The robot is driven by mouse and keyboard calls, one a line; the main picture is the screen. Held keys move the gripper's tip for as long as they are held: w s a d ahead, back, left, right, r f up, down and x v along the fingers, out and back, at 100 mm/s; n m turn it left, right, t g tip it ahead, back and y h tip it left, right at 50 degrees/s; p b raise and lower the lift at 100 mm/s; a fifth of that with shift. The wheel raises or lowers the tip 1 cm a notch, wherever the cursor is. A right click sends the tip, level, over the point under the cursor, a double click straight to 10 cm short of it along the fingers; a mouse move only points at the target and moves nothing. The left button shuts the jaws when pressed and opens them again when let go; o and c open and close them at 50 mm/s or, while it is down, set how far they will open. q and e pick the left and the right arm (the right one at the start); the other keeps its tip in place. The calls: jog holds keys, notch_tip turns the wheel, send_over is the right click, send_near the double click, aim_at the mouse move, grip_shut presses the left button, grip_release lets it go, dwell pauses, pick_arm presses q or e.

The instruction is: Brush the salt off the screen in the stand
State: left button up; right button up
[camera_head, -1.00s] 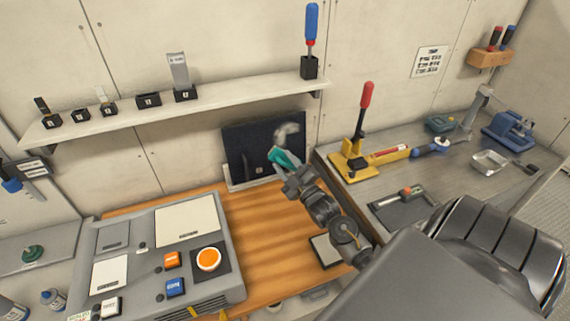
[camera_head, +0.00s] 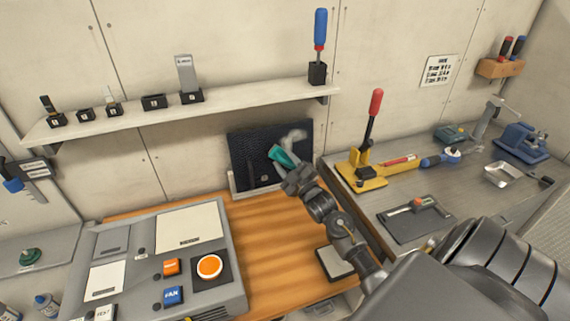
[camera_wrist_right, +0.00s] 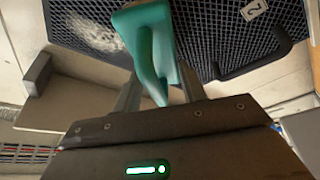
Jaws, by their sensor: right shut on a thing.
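The screen (camera_head: 255,158) is a dark mesh panel leaning upright in a pale stand (camera_head: 233,187) against the back wall. A whitish salt patch (camera_head: 295,136) shows at its upper right. In the right wrist view the mesh (camera_wrist_right: 205,30) fills the top, with the salt (camera_wrist_right: 98,32) left of the brush. My right gripper (camera_head: 289,168) is shut on a teal brush (camera_head: 280,155), which also shows between the fingers in the wrist view (camera_wrist_right: 150,45). The brush is in front of the screen; its bristles are hidden, so I cannot tell whether it touches. My left gripper is out of view.
A shelf (camera_head: 225,102) with several small black holders runs above the screen. A grey console (camera_head: 140,265) with buttons stands at left. A yellow lever tool (camera_head: 362,172) stands on the right bench. The wooden top (camera_head: 262,225) before the screen is mostly clear.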

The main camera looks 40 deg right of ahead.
jog(key=shift+w+d+f+b, duration=0.1)
jog(key=shift+w+d+b, duration=0.1)
jog(key=shift+w+b, duration=0.45)
dwell(0.5)
jog(key=shift+w+d, duration=0.1)
jog(key=shift+s+d, duration=0.35)
jog(key=shift+d, duration=0.45)
jog(key=shift+s+d, duration=0.3)
jog(key=shift+d, duration=0.45)
jog(key=shift+s+d, duration=0.35)
jog(key=shift+d, duration=0.75)
jog(key=shift+s+d, duration=0.3)
jog(key=shift+d, duration=0.85)
jog(key=shift+s+d, duration=0.35)
jog(key=shift+d, duration=0.75)
notch_tip(320, 180, up, 2)
jog(key=shift+w+p, duration=0.1)
jog(key=shift+p, duration=0.5)
